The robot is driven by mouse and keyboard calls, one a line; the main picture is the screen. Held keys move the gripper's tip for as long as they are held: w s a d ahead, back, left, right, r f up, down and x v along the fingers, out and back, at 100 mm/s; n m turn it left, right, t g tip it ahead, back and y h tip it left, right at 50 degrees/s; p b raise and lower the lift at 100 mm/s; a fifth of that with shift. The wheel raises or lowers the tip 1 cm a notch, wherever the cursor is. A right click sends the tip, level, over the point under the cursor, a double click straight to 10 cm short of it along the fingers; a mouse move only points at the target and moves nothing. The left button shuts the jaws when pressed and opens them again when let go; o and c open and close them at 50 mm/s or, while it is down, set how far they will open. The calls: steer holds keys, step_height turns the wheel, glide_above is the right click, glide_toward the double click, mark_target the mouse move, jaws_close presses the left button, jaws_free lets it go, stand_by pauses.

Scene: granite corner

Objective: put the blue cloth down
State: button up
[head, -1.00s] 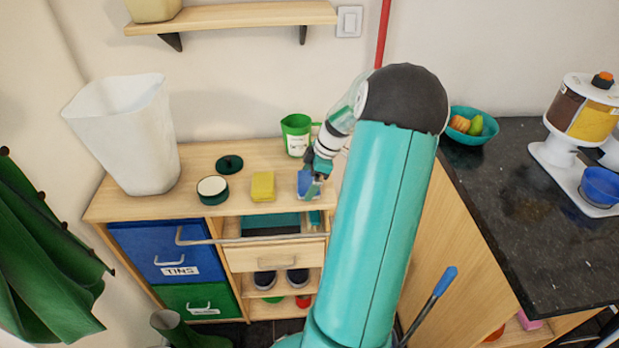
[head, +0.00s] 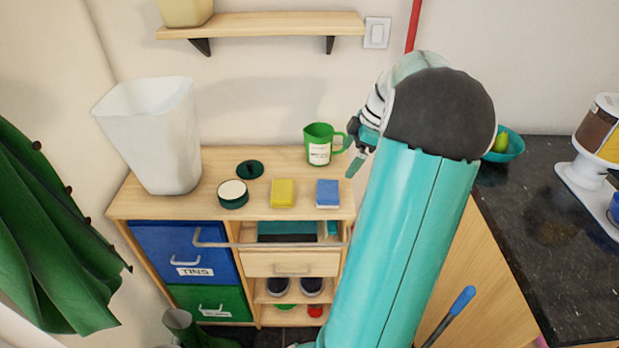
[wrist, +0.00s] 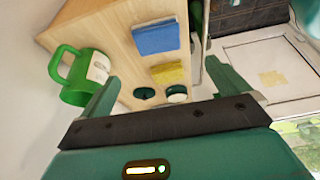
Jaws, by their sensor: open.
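The blue cloth (head: 327,193) lies folded flat on the wooden cabinet top, near its front right corner, just right of the yellow cloth (head: 283,193). It also shows in the wrist view (wrist: 156,37), clear of the fingers. My gripper (head: 357,160) is open and empty, above and to the right of the blue cloth, beside the green jug. In the wrist view my gripper's two fingers (wrist: 165,92) stand wide apart with nothing between them. Part of the gripper is hidden behind my arm in the head view.
A green jug (head: 319,146) stands close to my gripper at the back right of the cabinet top (head: 225,160). A round tin (head: 232,194), its dark lid (head: 249,170) and a white bin (head: 152,140) stand further left. A rail (head: 270,244) runs along the cabinet front.

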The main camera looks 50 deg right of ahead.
steer(key=w+a+r+m+g+h, duration=0.1)
steer(key=w+a+r+m, duration=0.2)
steer(key=a, duration=0.9)
steer(key=w+a+r+h, duration=0.2)
steer(key=w+a+r, duration=0.2)
steer(key=a, duration=0.8)
steer(key=s+a+m+t, duration=0.1)
steer(key=s+a, duration=0.2)
steer(key=a, duration=0.4)
steer(key=s+a+m+t, duration=0.1)
steer(key=s+a+m, duration=0.1)
steer(key=a, duration=0.5)
steer(key=s+a+r+m+t, duration=0.1)
steer(key=s+a, duration=0.4)
steer(key=a, duration=0.1)
steer(key=shift+a+m, duration=0.4)
steer(key=shift+s+r, duration=0.1)
steer(key=shift+c, duration=0.4)
steer(key=c, duration=1.1)
steer(key=shift+a, duration=0.1)
steer(key=shift+c, duration=1.1)
steer(key=shift+a, duration=0.2)
